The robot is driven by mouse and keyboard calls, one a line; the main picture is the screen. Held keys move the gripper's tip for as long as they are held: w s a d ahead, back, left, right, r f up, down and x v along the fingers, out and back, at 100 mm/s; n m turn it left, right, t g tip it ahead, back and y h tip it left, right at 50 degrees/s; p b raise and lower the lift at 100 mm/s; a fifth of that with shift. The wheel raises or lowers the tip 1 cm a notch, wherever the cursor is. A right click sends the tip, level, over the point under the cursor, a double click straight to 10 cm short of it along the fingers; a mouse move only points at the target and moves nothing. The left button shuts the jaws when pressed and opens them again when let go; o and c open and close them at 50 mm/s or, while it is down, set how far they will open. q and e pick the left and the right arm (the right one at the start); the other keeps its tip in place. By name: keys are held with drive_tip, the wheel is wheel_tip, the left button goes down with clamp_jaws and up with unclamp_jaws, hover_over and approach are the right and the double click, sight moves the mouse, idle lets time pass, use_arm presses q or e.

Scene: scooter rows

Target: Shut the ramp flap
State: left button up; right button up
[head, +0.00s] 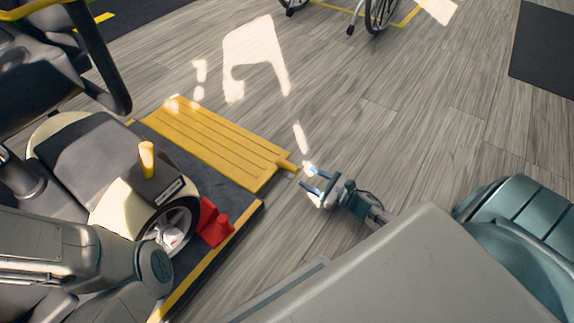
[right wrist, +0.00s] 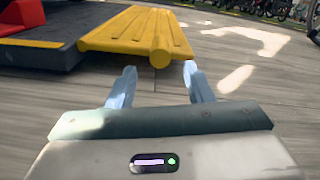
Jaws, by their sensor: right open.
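The ramp flap (head: 215,147) is a yellow ribbed plate lying folded out on the floor side of a dark platform (head: 252,205). A short round yellow handle (head: 285,165) sticks out from its near right edge. My right gripper (head: 312,181) is open and empty, just right of the handle and apart from it. In the right wrist view the open fingers (right wrist: 158,85) point toward the handle end (right wrist: 160,58), with the flap (right wrist: 140,30) behind it. My left gripper is not in view; part of my left arm shows at the lower left.
A cream and grey scooter (head: 85,165) stands on the platform, with a red wheel chock (head: 213,224) against its wheel. A wheelchair (head: 375,12) stands at the top. The grey plank floor right of the flap is clear. A dark mat (head: 545,50) lies at the upper right.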

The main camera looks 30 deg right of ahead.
sight(286, 165)
drive_tip(key=b+x, duration=0.2)
drive_tip(key=x, duration=0.5)
drive_tip(key=shift+w+f, duration=0.1)
drive_tip(key=shift+w, duration=0.05)
drive_tip(key=shift+w+a, duration=0.25)
drive_tip(key=shift+w, duration=0.2)
clamp_jaws()
